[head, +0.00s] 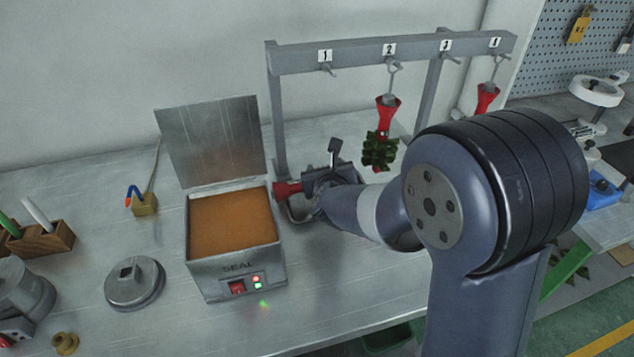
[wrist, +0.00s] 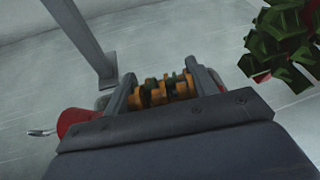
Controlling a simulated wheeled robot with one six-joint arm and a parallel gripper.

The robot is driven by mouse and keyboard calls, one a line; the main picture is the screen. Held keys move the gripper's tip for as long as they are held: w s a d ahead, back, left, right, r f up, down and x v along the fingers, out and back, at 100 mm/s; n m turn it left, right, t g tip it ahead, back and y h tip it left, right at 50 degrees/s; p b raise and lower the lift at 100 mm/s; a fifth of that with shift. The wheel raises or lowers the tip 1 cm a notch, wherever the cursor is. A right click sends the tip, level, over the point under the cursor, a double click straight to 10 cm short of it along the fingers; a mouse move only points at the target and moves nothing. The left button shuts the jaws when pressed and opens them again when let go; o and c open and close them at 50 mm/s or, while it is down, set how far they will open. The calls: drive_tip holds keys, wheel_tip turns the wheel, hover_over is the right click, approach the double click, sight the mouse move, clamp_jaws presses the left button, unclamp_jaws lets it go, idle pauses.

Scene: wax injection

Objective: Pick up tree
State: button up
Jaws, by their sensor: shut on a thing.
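My gripper (head: 325,180) is in front of the rack, right of the wax pot. In the wrist view its fingers (wrist: 163,88) are shut on a tree of small orange and green pieces (wrist: 155,95). A red cup (wrist: 75,122) with a metal hook end pokes out left of the fingers; the head view shows this red cup (head: 288,189) lying sideways. Its join to the pieces is hidden behind the gripper. A green tree (head: 380,151) with a red cup hangs from hook 2; its leaves (wrist: 282,45) show at the wrist view's right.
The rack (head: 400,55) has numbered hooks; another red cup (head: 487,98) hangs at hook 4, partly behind my arm. Hooks 1 and 3 look bare. The open wax pot (head: 236,260) stands left of my gripper. A round metal piece (head: 134,284) lies farther left.

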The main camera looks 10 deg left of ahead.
wheel_tip(320, 180, up, 14)
drive_tip(key=p, duration=0.6)
drive_tip(key=shift+s, duration=0.1)
